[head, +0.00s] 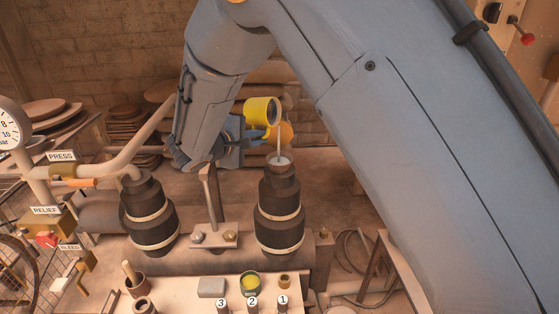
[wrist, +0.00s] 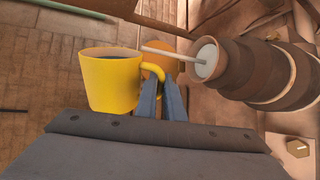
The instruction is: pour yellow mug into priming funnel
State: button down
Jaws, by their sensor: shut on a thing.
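The yellow mug (head: 259,112) is tipped on its side above the right dark pump body, and it also shows in the wrist view (wrist: 112,84) with dark contents inside. My gripper (wrist: 161,84) is shut on the mug's handle; in the head view its fingers (head: 254,134) are partly hidden. A thin pale stream (head: 279,140) runs down from the mug's rim. It ends in the pale round mouth of the priming funnel (head: 279,161), on top of the right dark body. The funnel mouth also shows in the wrist view (wrist: 206,58), apart from the mug.
An orange round thing (head: 286,133) shows just behind the mug. A left dark body (head: 148,212) with piping and an upright metal lever (head: 210,195) stand beside the funnel.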

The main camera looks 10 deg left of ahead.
jog(key=shift+w+a+r+m+y+b, duration=0.15)
jog(key=shift+r+m+y+b, duration=0.35)
jog(key=shift+b, duration=1.3)
jog(key=shift+s+a+r+m+y+b, duration=0.15)
jog(key=shift+m+b, duration=0.55)
jog(key=shift+b, duration=1.05)
jog(key=shift+w+a+f+m+t+y+b, duration=0.15)
jog(key=shift+f+m+t+y+b, duration=0.4)
jog(key=shift+b, duration=2.35)
jog(key=shift+r+m+y+b, duration=0.4)
jog(key=shift+m+b, duration=0.75)
jog(key=shift+b, duration=2.85)
jog(key=shift+r+p, duration=0.2)
jog(key=shift+p, duration=0.3)
jog(key=n+p, duration=0.1)
jog(key=p, duration=0.2)
jog(key=shift+h, duration=0.3)
jog(key=n+p, duration=0.1)
jog(key=p, duration=0.3)
jog(key=shift+f+p, duration=0.3)
jog(key=shift+p, duration=0.05)
jog(key=shift+f+h, duration=0.25)
jog(key=shift+h, duration=0.15)
jog(key=r+n+p, duration=0.1)
jog(key=p, duration=0.4)
jog(key=shift+r+g+p, duration=0.1)
jog(key=shift+g+p, duration=0.25)
